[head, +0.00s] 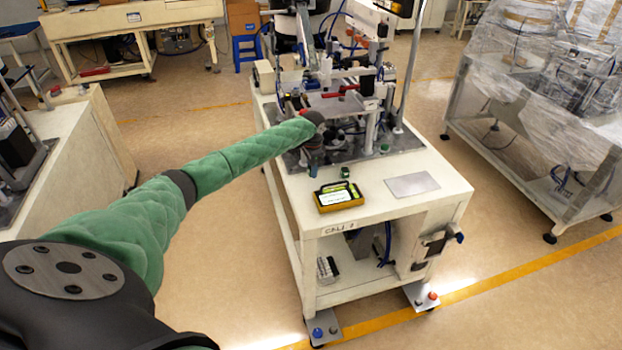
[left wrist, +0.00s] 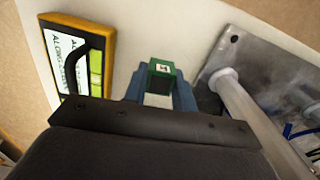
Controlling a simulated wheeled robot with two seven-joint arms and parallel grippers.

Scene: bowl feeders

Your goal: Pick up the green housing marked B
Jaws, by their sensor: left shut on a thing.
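A green housing (left wrist: 161,75) with a small white label on its face sits between the two blue fingers of my left gripper (left wrist: 160,88) in the left wrist view. The letter on the label is too small to read. My left gripper (head: 313,168) is shut on this housing; in the head view it is low over the front left part of the white table. My right gripper is out of view.
A yellow-edged case (head: 340,196) with a black handle lies at the table's (head: 440,195) front; it also shows in the left wrist view (left wrist: 78,58). A grey plate (head: 412,184) lies to its right. Machinery and a vertical post (head: 408,75) stand behind on a metal base.

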